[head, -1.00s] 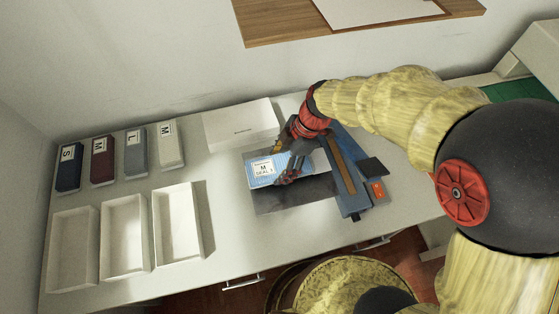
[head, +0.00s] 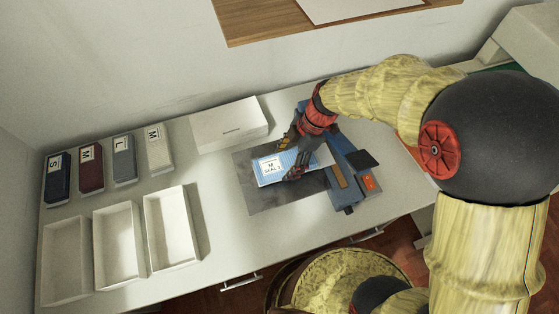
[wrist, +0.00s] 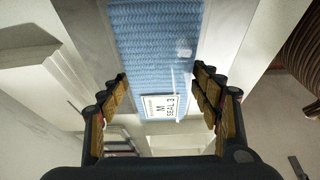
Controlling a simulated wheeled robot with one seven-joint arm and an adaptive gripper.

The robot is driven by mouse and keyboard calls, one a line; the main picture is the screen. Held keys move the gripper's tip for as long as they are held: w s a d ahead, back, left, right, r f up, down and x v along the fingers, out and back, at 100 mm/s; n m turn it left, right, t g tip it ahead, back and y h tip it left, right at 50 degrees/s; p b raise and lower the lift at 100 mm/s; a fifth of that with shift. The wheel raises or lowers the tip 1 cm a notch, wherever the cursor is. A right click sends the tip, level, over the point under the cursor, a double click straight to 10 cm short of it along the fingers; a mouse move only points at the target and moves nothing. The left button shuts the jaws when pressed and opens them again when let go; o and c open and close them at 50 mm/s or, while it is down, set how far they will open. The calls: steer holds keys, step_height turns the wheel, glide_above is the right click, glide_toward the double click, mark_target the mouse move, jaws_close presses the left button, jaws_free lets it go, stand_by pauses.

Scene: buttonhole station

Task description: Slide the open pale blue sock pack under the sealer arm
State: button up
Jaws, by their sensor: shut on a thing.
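The pale blue sock pack (head: 264,166) lies over a dark grey mat, with a white label reading M SEAL 3. It also fills the upper middle of the wrist view (wrist: 155,45). My gripper (head: 290,160) is shut on the pack, one finger on each side in the wrist view (wrist: 162,88). The sealer (head: 345,150) is a blue device just right of the pack, with a brown strip along its arm. The pack's right end reaches the sealer's left side. My gripper hides part of this, so I cannot tell whether the end is under the arm.
The grey mat (head: 265,199) lies under the pack. A white box (head: 230,125) stands behind it. Several labelled sock packs (head: 90,167) line the back left, with white open trays (head: 118,245) before them. The table between trays and mat is clear.

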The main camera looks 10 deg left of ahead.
steer(key=shift+w+d, duration=0.3)
steer(key=shift+d, duration=0.25)
steer(key=shift+w+d, duration=0.25)
steer(key=shift+d, duration=0.3)
steer(key=shift+f, duration=0.25)
steer(key=shift+f+b, duration=0.1)
steer(key=shift+b, duration=0.2)
steer(key=o, duration=1.4)
steer(key=shift+o, duration=0.2)
